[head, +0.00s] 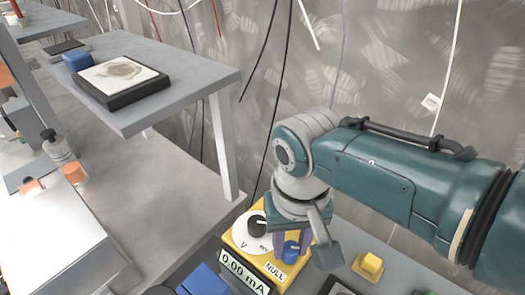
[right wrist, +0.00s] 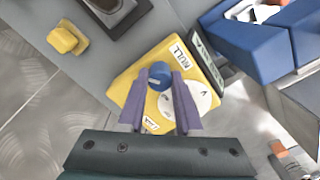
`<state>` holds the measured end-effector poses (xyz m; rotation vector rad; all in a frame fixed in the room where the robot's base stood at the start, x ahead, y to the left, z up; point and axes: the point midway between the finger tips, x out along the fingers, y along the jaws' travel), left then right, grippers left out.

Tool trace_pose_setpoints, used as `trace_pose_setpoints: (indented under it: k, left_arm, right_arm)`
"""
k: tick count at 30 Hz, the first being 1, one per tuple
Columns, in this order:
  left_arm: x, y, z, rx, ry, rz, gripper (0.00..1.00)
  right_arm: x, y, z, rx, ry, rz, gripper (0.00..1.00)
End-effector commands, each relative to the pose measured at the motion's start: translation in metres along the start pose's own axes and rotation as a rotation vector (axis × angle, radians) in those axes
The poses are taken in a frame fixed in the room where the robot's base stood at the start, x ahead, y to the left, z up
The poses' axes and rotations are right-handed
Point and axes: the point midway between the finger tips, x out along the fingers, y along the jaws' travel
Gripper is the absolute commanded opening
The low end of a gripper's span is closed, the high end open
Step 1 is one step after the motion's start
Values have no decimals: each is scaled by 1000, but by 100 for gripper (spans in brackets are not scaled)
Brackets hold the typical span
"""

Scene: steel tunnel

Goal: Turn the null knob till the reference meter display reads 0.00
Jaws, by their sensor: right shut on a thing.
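The yellow meter box (head: 232,243) stands low in the middle of the head view. Its display (head: 245,272) reads 0.00 mA. The blue null knob (head: 291,252) sits beside the NULL label and also shows in the right wrist view (right wrist: 160,76). My right gripper (head: 292,243) is over the box, its purple fingers on either side of the blue knob and shut on it. In the right wrist view the fingers (right wrist: 161,82) flank the knob, which has a pale mark on it. My left gripper is not in view.
A black knob (head: 257,226) on a white dial sits on the same box. A yellow button block (head: 368,266) is to the right. A blue bin (head: 205,281) stands left of the box. A grey shelf (head: 205,75) rises at the upper left; cables hang on the wall behind.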

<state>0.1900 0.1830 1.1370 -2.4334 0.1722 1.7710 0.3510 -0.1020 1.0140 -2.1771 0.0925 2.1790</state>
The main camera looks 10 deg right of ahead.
Motion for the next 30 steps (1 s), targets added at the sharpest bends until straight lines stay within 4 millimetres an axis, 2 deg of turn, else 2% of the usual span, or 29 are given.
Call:
trace_pose_setpoints:
  k: [18,19,26,30]
  left_arm:
    - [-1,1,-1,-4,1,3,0]
    - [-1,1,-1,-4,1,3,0]
    - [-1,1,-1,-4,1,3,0]
    - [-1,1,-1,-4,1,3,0]
  right_arm:
    - [0,0,-1,38,2,0,0]
    - [0,0,-1,38,2,0,37]
    - [0,0,-1,38,2,0,63]
    - [0,0,0,38,1,0,64]
